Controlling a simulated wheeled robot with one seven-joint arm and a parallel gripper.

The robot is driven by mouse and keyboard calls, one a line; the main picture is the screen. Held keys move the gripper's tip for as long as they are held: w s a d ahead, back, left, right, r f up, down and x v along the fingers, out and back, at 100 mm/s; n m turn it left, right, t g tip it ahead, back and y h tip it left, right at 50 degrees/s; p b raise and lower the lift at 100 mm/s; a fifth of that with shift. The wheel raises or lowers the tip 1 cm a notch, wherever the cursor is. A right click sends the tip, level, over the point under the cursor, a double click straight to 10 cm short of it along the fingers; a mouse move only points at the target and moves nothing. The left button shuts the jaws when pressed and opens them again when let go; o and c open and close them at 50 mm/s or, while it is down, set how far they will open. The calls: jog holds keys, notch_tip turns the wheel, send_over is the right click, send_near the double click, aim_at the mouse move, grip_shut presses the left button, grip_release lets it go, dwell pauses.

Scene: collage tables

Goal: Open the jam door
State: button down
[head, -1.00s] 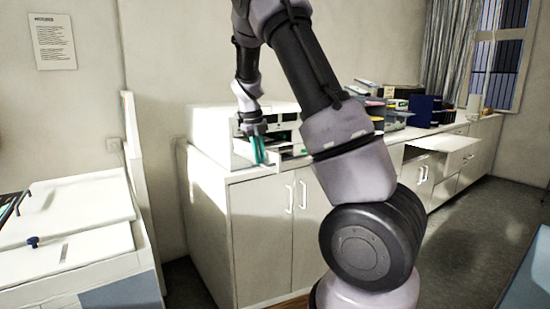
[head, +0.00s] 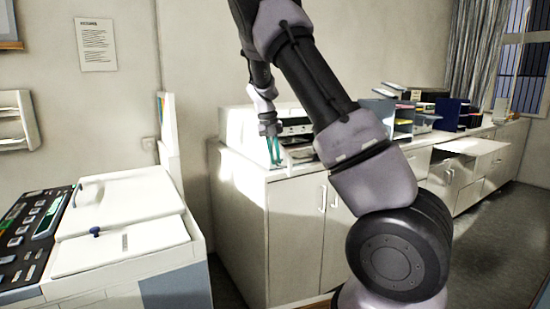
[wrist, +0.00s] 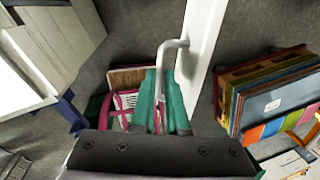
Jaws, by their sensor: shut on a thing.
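My gripper (head: 273,152), with teal fingers, is low at the front of a white box-shaped machine (head: 235,128) on the cabinet. In the wrist view its fingers (wrist: 164,84) are shut on a bent white handle (wrist: 172,46). The handle is fixed to a narrow white panel (wrist: 204,42), which looks like the jam door seen nearly edge-on. In the head view the handle is too small to make out, and my arm hides part of the machine's right side. I cannot tell how far the panel stands open.
A large copier (head: 125,225) with a dark control panel stands at the left. The white cabinet (head: 290,225) is below the machine. Paper trays (head: 400,120) and dark binders (head: 450,113) stand farther right on the counter. Coloured folders (wrist: 265,92) lie right of the fingers.

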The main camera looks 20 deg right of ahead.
jog(key=shift+w+r, duration=0.1)
jog(key=c, duration=0.9)
grip_release()
jog(key=r, duration=0.3)
jog(key=a+r, duration=0.1)
jog(key=r, duration=0.6)
jog(key=shift+w+a+r, duration=0.1)
jog(key=shift+a+r, duration=0.2)
jog(key=shift+a, duration=0.1)
jog(key=s+d+r+n+t+y, duration=0.15)
jog(key=s+r+n, duration=0.25)
jog(key=s+n, duration=0.4)
jog(key=s+d+r+n+t+y, duration=0.1)
jog(key=s+r+n+t+y, duration=0.15)
jog(key=s+n, duration=0.65)
jog(key=s+a+n+t, duration=0.1)
jog(key=s+n, duration=0.4)
jog(key=s+a+n+t, duration=0.1)
jog(key=s+n, duration=0.4)
jog(key=n, duration=0.1)
jog(key=s+a+n+t, duration=0.1)
jog(key=s+n, duration=0.4)
jog(key=shift+s+a+r, duration=0.15)
jog(key=shift+s, duration=0.25)
